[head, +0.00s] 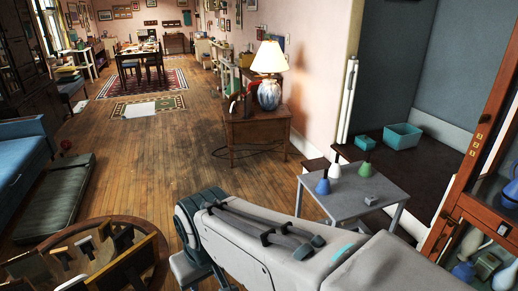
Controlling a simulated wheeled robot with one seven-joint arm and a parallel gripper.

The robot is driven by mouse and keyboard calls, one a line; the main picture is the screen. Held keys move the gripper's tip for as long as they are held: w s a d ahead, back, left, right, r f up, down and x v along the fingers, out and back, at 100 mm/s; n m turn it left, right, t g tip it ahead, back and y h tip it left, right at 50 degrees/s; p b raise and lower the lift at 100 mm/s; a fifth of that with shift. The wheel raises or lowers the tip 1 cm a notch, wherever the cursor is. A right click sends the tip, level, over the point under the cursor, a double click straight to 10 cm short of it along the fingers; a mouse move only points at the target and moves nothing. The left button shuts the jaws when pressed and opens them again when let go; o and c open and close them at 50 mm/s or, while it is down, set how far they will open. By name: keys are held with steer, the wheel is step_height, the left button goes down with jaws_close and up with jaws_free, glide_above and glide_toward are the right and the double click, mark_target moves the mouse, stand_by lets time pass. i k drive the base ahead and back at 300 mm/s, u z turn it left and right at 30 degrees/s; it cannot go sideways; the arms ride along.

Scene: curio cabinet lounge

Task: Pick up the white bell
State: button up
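The small white bell (335,172) stands upright on a low grey table (392,189) at the right of the head view. A blue bell (323,187) stands just in front of it and to its left, and a green bell (366,171) stands to its right. My arm crosses the lower middle, in front of the grey table and bending down at its left end. My gripper is not visible; only arm links show. The white bell's top and side are in clear view.
A small grey block (371,199) lies near the grey table's front. Teal bins (402,136) sit on a dark bench (388,160) behind. A wooden glass cabinet (470,195) bounds the right. A wooden side table (257,132) with a lit lamp (269,75) stands left; floor beyond is open.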

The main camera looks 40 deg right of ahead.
mark_target(335, 172)
steer(key=z, duration=0.1)
steer(key=i, duration=1.6)
steer(key=z, duration=1.1)
steer(key=i, duration=1.2)
steer(key=z, duration=1.15)
steer(key=i, duration=0.4)
steer(key=z, duration=0.15)
